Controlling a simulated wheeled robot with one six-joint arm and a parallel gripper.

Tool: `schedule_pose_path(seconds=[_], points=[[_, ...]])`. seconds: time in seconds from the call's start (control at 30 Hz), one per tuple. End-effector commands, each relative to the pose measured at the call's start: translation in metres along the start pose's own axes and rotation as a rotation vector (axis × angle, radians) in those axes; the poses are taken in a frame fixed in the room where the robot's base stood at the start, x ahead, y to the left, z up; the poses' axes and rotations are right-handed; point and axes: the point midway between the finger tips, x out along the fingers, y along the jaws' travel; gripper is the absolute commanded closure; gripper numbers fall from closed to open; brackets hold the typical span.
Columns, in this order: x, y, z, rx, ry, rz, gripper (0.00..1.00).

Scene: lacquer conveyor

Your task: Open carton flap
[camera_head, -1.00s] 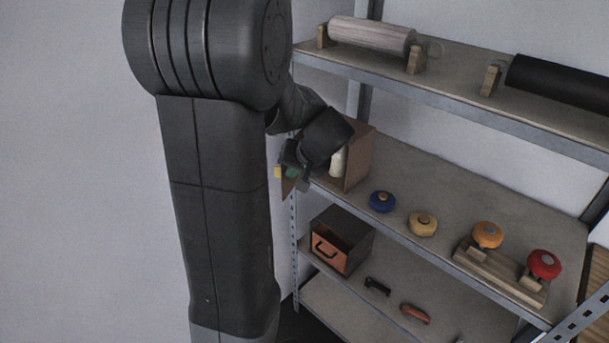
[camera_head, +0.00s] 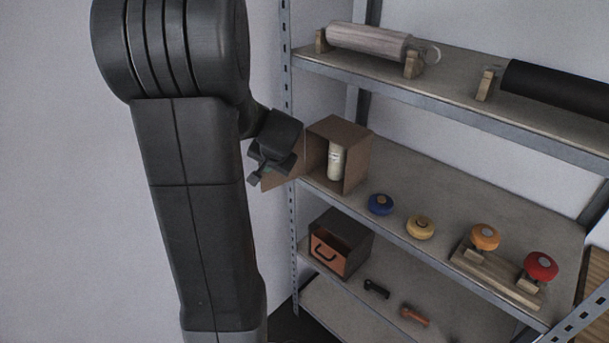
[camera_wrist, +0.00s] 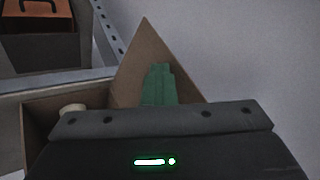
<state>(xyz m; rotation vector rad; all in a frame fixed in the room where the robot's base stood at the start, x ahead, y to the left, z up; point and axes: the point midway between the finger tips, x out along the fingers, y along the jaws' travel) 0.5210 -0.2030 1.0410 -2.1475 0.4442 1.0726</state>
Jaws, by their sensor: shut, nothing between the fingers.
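The brown carton (camera_head: 352,133) stands on the middle shelf at its left end, with its front open. A pale cream bottle-like item (camera_head: 336,163) stands inside it. The carton's flap (camera_head: 287,172) is swung outward to the left, past the shelf's end. My gripper (camera_head: 255,179) is shut and empty, beside the flap's outer part; I cannot tell whether they touch. In the wrist view the flap (camera_wrist: 140,60) rises behind the green fingertip (camera_wrist: 158,85), and part of the carton (camera_wrist: 60,99) shows at lower left.
Blue (camera_head: 380,204), yellow (camera_head: 421,227), orange (camera_head: 485,236) and red (camera_head: 541,266) knobs sit right of the carton. A box with an orange drawer (camera_head: 328,255) stands on the shelf below. A metal upright (camera_head: 286,60) runs close to the flap.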

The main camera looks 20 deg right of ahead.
Motion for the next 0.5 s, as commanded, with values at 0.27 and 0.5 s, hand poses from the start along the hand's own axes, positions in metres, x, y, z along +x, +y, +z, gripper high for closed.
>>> schedule_pose_path(seconds=[0.27,0.5], points=[[0.0021,-0.0061,-0.0031,-0.002,0.006,-0.006,1.00],[0.0019,-0.0072,-0.0040,-0.003,0.008,-0.008,1.00]])
